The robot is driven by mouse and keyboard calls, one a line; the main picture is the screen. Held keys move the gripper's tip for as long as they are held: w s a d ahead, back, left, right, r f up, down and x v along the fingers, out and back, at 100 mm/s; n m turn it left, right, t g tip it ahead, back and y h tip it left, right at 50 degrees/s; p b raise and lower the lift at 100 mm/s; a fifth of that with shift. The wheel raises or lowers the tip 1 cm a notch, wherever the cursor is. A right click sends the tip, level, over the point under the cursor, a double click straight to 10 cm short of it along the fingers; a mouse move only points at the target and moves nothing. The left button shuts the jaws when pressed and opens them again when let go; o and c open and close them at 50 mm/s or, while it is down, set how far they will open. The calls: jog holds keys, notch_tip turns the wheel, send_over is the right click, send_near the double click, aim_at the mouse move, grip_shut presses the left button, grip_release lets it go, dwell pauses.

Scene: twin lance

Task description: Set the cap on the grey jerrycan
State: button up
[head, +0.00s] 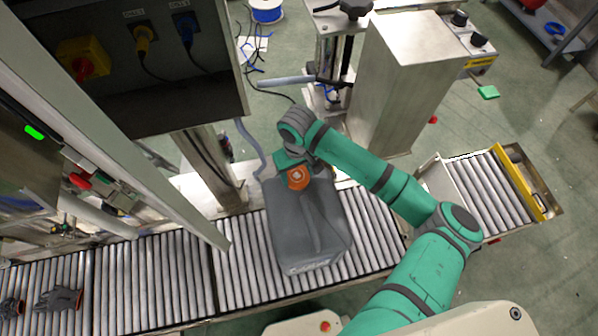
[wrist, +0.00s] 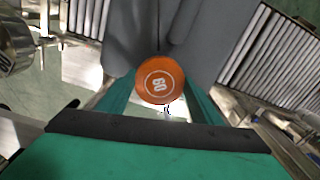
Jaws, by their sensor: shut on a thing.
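The grey jerrycan (head: 309,225) stands on the roller conveyor. An orange cap (head: 298,177) shows at the jerrycan's far end, at my gripper (head: 291,172). In the wrist view the cap (wrist: 160,79) sits between the two green fingers of my gripper (wrist: 160,95), which is shut on it. The round top of the cap faces the wrist camera and bears a pale ring and marking. The grey jerrycan (wrist: 145,35) lies behind and beside the cap there. The jerrycan's neck is hidden, so I cannot tell whether the cap touches it.
The roller conveyor (head: 185,275) runs left and right under the jerrycan. A steel machine housing (head: 400,75) and a post stand behind it. A dark control box (head: 130,60) overhangs at left. Dark gloves (head: 58,299) lie on the rollers at far left.

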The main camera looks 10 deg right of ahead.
jog(key=shift+f, duration=0.95)
dwell(0.3)
jog(key=o, duration=1.1)
jog(key=shift+d, duration=0.15)
jog(key=shift+r, duration=0.35)
notch_tip(320, 180, up, 10)
